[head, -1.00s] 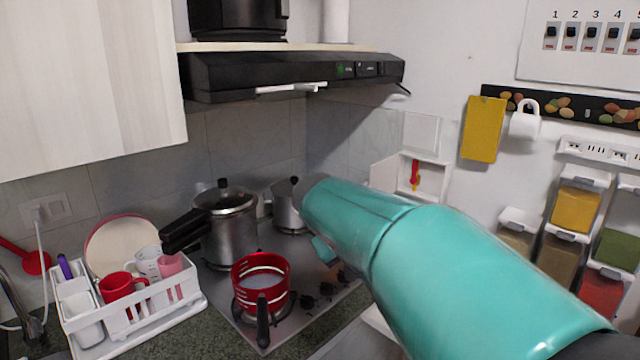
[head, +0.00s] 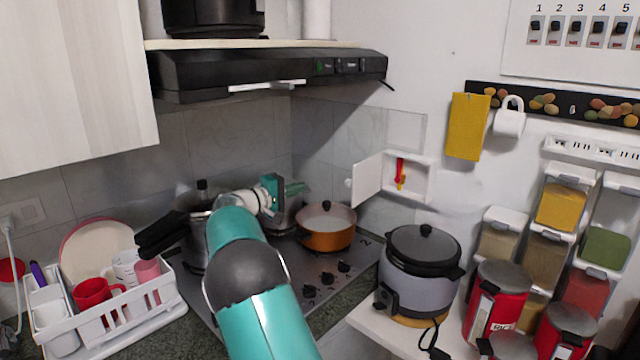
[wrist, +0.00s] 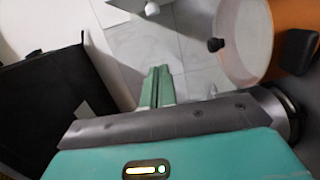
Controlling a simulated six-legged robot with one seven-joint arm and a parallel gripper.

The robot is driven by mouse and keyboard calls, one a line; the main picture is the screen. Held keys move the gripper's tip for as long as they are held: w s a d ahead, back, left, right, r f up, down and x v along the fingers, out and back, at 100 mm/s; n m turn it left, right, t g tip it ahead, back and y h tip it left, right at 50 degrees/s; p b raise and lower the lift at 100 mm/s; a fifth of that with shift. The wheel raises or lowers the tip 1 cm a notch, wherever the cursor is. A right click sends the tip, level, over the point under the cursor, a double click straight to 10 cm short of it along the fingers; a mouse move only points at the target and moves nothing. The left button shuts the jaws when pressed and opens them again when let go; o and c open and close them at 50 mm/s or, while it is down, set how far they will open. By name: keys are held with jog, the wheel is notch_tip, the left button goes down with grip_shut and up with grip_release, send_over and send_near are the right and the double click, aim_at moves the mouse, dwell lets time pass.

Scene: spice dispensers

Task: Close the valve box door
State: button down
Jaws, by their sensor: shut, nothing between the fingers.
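The valve box (head: 418,188) is a white box set in the wall right of the stove corner. A red valve handle (head: 400,170) shows inside it. Its white door (head: 369,179) stands open, swung out to the left, with a small round knob at its free edge. My gripper (head: 296,188) is over the back of the stove, left of the door and apart from it. In the wrist view my green fingers (wrist: 157,86) are together and empty. A white panel edge with a knob, likely the door (wrist: 128,4), shows at the top there.
An orange pot (head: 327,236) with a glass lid stands just right of my gripper; it also shows in the wrist view (wrist: 271,52). A pressure cooker (head: 196,249) is partly behind my arm. A rice cooker (head: 424,268) stands below the box. The range hood (head: 270,72) hangs above.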

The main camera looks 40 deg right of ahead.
aim_at(362, 178)
jog(key=s+d, duration=0.4)
jog(key=d, duration=0.7)
dwell(0.3)
jog(key=shift+s, duration=0.15)
jog(key=shift+s+r+n+t, duration=0.25)
jog(key=shift+n+t, duration=0.25)
jog(key=shift+t, duration=0.3)
